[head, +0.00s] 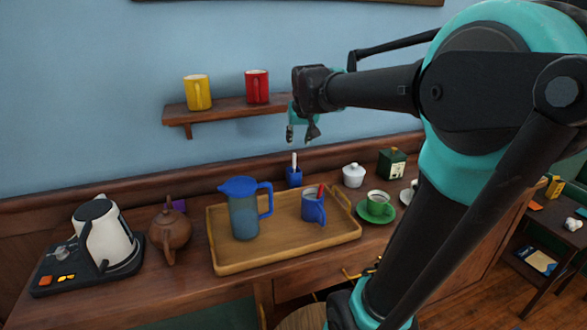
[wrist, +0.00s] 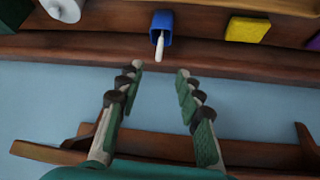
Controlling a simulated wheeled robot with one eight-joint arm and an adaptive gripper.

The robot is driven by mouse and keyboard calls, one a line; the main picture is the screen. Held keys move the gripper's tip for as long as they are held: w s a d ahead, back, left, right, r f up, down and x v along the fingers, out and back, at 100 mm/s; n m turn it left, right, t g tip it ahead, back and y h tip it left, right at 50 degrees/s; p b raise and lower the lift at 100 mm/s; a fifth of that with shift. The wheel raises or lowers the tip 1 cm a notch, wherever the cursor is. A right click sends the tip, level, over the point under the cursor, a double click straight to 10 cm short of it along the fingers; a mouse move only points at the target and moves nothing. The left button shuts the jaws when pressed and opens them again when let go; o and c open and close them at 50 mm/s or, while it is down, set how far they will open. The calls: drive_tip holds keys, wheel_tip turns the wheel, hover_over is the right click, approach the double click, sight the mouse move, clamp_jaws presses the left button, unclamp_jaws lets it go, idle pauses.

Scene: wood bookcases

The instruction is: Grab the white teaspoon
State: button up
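The white teaspoon (head: 294,161) stands upright in a small blue cup (head: 294,178) at the back of the wooden counter. In the wrist view the teaspoon (wrist: 160,46) sticks out of the blue cup (wrist: 162,21), in line with the gap between my fingers. My gripper (head: 301,134) hangs above the cup, fingers pointing down, apart from the teaspoon. In the wrist view my gripper (wrist: 158,74) is open with nothing between its fingers.
A wooden tray (head: 228,266) with a blue jug (head: 243,215) and a blue mug (head: 313,209) lies in front of the cup. A white sugar bowl (head: 353,176) stands to its right. A wall shelf (head: 225,111) with a yellow mug (head: 198,94) and a red mug (head: 257,88) is close to my gripper.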

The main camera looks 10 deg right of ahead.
sight(295, 161)
drive_tip(key=x, duration=1.6)
drive_tip(key=shift+w+f, duration=0.15)
drive_tip(key=shift+f, duration=0.05)
drive_tip(key=shift+c, duration=0.4)
clamp_jaws()
